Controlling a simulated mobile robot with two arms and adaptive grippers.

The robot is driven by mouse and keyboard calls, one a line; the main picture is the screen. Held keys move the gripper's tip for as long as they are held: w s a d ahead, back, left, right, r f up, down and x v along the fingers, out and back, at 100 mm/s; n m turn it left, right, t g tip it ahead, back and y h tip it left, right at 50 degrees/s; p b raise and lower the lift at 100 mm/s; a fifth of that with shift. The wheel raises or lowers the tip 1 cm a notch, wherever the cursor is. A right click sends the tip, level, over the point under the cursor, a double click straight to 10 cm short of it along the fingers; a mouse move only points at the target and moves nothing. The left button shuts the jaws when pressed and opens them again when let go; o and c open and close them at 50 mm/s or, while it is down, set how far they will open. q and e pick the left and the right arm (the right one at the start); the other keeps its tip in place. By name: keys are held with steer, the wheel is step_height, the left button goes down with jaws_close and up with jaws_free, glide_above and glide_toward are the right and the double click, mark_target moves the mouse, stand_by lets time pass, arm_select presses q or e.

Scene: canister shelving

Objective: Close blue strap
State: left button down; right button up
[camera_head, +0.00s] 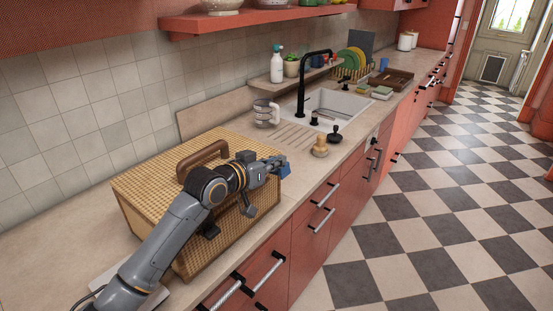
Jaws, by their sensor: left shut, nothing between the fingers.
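A woven wicker basket (135,200) with a brown handle (203,158) stands on the counter at the lower left, its lid down. My left gripper (276,167) is over the basket's right end, with its fingers shut. A small blue piece (285,171) shows right at the fingertips; it looks like the blue strap, but I cannot tell whether it touches the fingers. Dark fasteners (248,211) show at the basket's front, partly behind my left arm. My arm hides part of the lid and front. My right gripper is not in view.
A wooden knob-like object (320,147) and a dark stopper (334,136) stand to the right of the basket. A glass mug (265,113), sink (336,104) and black faucet (302,85) lie further back. The counter between basket and sink is mostly clear.

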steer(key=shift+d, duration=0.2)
arm_select(q)
steer(key=shift+f, duration=0.1)
